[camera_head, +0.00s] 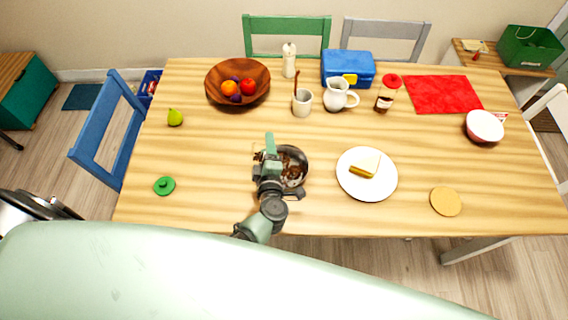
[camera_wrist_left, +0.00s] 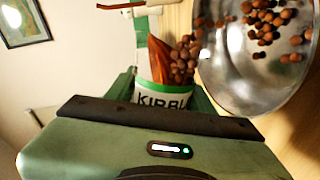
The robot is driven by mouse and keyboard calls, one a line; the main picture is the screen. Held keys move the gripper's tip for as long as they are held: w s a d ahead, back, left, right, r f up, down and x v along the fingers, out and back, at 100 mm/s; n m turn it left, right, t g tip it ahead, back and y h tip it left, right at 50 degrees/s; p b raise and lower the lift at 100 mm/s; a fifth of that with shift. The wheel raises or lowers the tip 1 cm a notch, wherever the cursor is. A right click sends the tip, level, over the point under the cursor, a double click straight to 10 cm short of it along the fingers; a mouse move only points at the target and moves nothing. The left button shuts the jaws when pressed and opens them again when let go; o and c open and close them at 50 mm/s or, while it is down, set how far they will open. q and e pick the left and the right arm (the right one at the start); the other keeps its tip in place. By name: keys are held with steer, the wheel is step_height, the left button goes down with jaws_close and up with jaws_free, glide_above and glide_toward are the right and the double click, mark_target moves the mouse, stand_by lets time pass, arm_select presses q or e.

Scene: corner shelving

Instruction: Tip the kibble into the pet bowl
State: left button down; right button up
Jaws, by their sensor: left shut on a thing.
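The pet bowl (camera_head: 294,167) is a round metal bowl on the table, with brown kibble in it. It also shows in the left wrist view (camera_wrist_left: 240,75), where several loose pieces of kibble (camera_wrist_left: 272,18) lie inside. My left gripper (camera_head: 268,172) is over the bowl's left side, shut on the kibble container (camera_wrist_left: 155,92), a white and green one lettered "KIBBL". The container is tilted, and brown kibble (camera_wrist_left: 182,62) shows at its mouth beside the bowl's rim. In the head view my gripper and arm hide part of the bowl. My right gripper is not in view.
A white plate (camera_head: 352,188) with a sandwich stands right of the bowl. A cup (camera_head: 302,104), pitcher (camera_head: 338,97) and wooden fruit bowl (camera_head: 217,90) stand farther back.

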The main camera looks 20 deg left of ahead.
arm_select(q)
steer(key=shift+w+d+r+m+p, duration=0.1)
steer(key=shift+d+r+m+p, duration=0.1)
steer(key=shift+m+p, duration=0.15)
stand_by(1.1)
